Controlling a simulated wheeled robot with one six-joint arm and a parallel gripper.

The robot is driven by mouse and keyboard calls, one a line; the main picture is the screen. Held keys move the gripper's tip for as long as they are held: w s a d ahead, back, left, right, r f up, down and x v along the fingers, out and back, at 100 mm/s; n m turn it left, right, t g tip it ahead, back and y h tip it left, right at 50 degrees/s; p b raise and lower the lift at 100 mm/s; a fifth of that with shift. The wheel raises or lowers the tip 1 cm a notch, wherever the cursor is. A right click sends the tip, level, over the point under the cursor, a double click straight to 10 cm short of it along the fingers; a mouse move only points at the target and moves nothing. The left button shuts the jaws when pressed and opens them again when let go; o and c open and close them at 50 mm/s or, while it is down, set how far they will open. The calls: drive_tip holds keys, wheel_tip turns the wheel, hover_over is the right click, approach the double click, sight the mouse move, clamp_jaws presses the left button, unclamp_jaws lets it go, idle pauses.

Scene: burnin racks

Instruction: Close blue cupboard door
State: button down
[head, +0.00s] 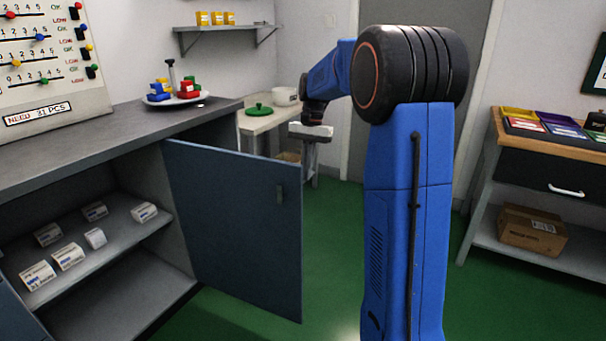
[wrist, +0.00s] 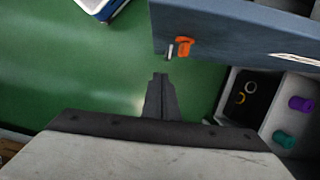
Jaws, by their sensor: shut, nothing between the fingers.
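The blue cupboard door (head: 235,225) stands swung open in the head view, out over the green floor. My gripper (wrist: 160,78) is shut and empty in the wrist view, over green floor. In the head view my wrist is beyond the door's free edge, and its fingers are hard to make out. A blue panel (wrist: 235,30) with an orange piece (wrist: 184,46) lies ahead in the wrist view; I cannot tell if it is the door.
A grey counter (head: 110,130) above the cupboard holds a plate of coloured blocks (head: 178,92). A small table (head: 262,122) with a green lid stands behind the door. A bench (head: 550,145) with a carton (head: 533,230) below is at right. Green floor is clear beside the door.

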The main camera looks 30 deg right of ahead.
sight(299, 200)
drive_tip(key=shift+s+a+f, duration=0.6)
drive_tip(key=shift+a+f, duration=0.2)
drive_tip(key=shift+f, duration=0.45)
drive_tip(key=shift+s+a+f, duration=0.6)
drive_tip(key=shift+a+f, duration=0.15)
drive_tip(key=shift+f, duration=0.55)
drive_tip(key=shift+s+a+f, duration=0.6)
drive_tip(key=shift+a+f, duration=0.2)
drive_tip(key=shift+f, duration=0.45)
